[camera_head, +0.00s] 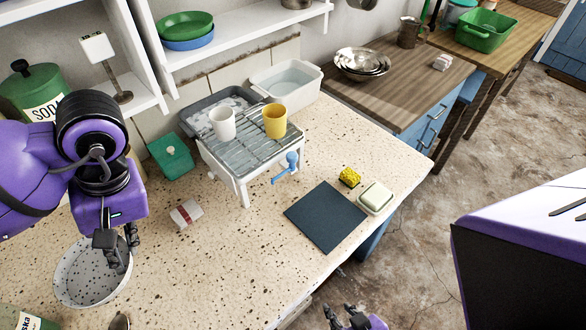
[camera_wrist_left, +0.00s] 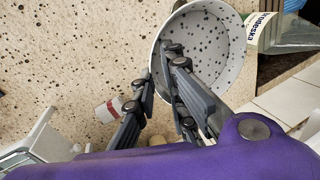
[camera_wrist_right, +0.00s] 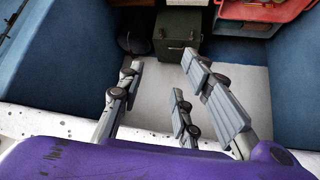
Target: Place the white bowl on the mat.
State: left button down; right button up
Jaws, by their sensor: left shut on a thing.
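The white bowl (camera_head: 68,283) with dark speckles is at the lower left of the stone counter in the head view. It also shows in the left wrist view (camera_wrist_left: 228,62). My left gripper (camera_head: 115,255) is shut on the bowl's rim, one finger inside and one outside. I cannot tell whether the bowl is touching the counter. The dark blue mat (camera_head: 325,216) lies flat and bare near the counter's front edge, well to the right of the bowl. My right gripper (camera_wrist_right: 160,72) is open and empty, low in front of the counter.
A dish rack (camera_head: 245,150) with a white cup (camera_head: 222,124) and a yellow cup (camera_head: 275,121) stands behind the mat. A yellow sponge (camera_head: 350,177) and a soap dish (camera_head: 375,198) lie right of the mat. A small red-and-white box (camera_head: 186,214) sits between bowl and mat.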

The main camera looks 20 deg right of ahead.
aim_at(326, 214)
jog(key=j+z, duration=0.2)
jog(key=z, duration=1)
